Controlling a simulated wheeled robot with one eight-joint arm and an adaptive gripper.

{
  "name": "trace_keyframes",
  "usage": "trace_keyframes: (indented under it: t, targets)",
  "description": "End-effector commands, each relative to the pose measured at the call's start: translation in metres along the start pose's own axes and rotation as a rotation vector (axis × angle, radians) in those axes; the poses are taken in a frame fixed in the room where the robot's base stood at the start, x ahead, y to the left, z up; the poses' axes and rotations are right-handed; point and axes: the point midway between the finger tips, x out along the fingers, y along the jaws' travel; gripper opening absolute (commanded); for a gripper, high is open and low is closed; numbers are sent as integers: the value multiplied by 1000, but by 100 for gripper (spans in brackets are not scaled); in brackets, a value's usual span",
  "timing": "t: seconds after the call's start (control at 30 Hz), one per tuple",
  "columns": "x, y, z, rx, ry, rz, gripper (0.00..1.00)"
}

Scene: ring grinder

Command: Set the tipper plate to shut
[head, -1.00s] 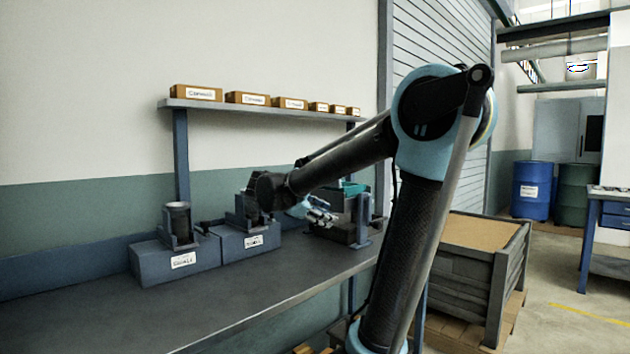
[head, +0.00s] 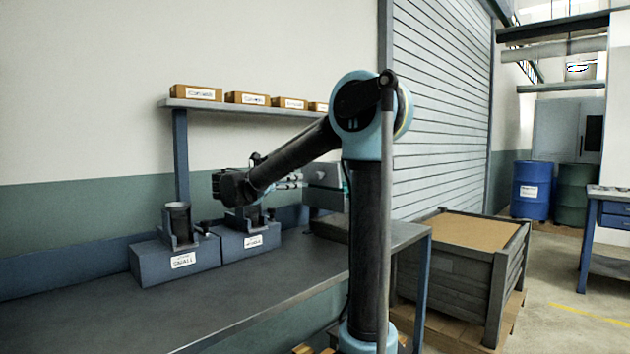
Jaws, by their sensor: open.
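My gripper (head: 290,181) is open, small in the head view, and points right over the back of the bench. A grey unit (head: 324,174) with a raised plate-like top stands just right of its fingertips. I cannot tell for certain which part of it is the tipper plate, or whether the fingers touch it. My arm hides the unit's right side. My wrist partly covers the second blue block (head: 250,241), and the block labelled SMALL (head: 180,262) stands left of it.
The dark bench (head: 250,290) has free room at the front. A shelf (head: 240,107) with several labelled cartons hangs above. A crate (head: 455,260) stands on the floor to the right, with a blue drum (head: 532,190) and a green drum (head: 578,197) farther back.

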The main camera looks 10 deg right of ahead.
Motion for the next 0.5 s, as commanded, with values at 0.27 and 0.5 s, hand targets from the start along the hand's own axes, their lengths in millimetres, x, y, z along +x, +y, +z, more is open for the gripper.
trace_keyframes:
  t: [0.27,0.5]
  targets:
    - [46,-1,0,1,0,-4,46]
    - [84,-1,0,1,0,-3,46]
